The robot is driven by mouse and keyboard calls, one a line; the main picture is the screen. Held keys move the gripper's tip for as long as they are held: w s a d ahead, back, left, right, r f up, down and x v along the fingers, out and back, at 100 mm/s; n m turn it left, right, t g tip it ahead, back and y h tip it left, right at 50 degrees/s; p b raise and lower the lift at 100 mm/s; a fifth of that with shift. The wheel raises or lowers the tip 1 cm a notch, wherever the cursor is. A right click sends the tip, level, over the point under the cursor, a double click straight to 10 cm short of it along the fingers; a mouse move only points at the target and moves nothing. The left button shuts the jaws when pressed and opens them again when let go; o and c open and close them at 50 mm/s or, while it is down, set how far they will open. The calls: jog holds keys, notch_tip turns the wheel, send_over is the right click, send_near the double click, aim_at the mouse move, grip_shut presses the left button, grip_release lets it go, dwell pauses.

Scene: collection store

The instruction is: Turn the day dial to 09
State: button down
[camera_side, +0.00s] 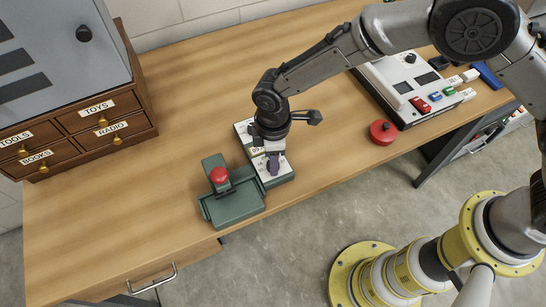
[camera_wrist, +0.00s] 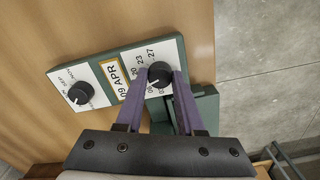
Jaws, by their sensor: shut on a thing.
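A green-edged date unit with a white face (camera_wrist: 100,72) fills the middle of the wrist view; it also shows in the side view (camera_side: 243,131). The day dial (camera_wrist: 160,72) is a round black knob with numbers around it, 23 and 27 among them. Its white mark points to the lower left; the number there is hard to read. My gripper (camera_wrist: 161,78) has purple fingers, shut on the day dial from both sides. It also shows in the side view (camera_side: 273,168), where it hides the dial.
A second black knob (camera_wrist: 80,94) sits on the face's left part. A green stamp press with a red knob (camera_side: 219,175) stands close left of the unit. A red round thing (camera_side: 383,132) and a grey console (camera_side: 402,85) are at right. The wooden table (camera_side: 110,215) is clear at left.

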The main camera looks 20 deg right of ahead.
jog(key=c, duration=0.5)
grip_release()
notch_tip(320, 180, up, 14)
jog(key=shift+f, duration=0.1)
dwell(0.4)
